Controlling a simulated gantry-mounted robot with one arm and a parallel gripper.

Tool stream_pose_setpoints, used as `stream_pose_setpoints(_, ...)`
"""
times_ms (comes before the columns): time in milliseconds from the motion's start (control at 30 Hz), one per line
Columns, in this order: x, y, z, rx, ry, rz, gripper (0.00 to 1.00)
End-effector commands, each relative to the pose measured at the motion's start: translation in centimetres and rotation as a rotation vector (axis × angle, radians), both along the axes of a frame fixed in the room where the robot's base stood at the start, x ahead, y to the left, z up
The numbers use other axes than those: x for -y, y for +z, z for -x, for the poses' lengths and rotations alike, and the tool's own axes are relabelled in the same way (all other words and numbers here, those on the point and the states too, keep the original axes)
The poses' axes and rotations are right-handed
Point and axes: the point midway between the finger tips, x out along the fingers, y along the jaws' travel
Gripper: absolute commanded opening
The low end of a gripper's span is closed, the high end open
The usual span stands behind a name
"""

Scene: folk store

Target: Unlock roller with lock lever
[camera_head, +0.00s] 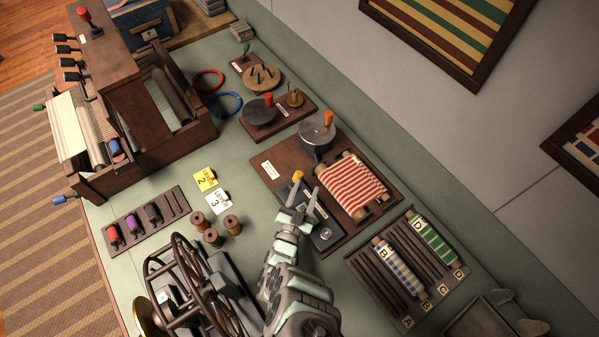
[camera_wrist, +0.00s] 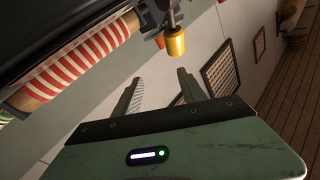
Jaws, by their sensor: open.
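The roller (camera_head: 352,185), wrapped in red and white striped cloth, lies on a brown wooden board. It also shows at the upper left of the wrist view (camera_wrist: 75,65). A lever with a yellow knob (camera_head: 298,175), which looks like the lock lever, stands on a dark plate at the board's near left. In the wrist view the knob (camera_wrist: 177,42) hangs on a metal stem just beyond the fingertips. My gripper (camera_head: 307,191) is open over the dark plate, its fingers pointing toward the knob. In the wrist view the gap between my fingers (camera_wrist: 160,76) is empty.
A grey drum with an orange knob (camera_head: 317,130) stands behind the lever. A rack with blue and green rolls (camera_head: 374,278) is at right. A wheeled device (camera_head: 190,285) and thread spools (camera_head: 213,238) stand at left. Green tabletop (camera_head: 262,217) is bare between.

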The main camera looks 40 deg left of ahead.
Motion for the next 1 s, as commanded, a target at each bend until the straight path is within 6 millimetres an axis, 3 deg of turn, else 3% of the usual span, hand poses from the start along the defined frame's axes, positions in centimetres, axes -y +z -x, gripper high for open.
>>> stream_pose_setpoints(67,-1.2,-1.5,1.4,-0.047,0.052,0.023,0.49)
stream_pose_setpoints(200,-2.2,-2.4,3.0,-0.089,0.104,0.047,0.49)
stream_pose_setpoints(333,-2.6,-2.5,3.3,-0.101,0.12,0.054,0.49)
stream_pose_setpoints(1000,-6.6,-2.4,-3.4,-0.096,0.117,0.052,0.49)
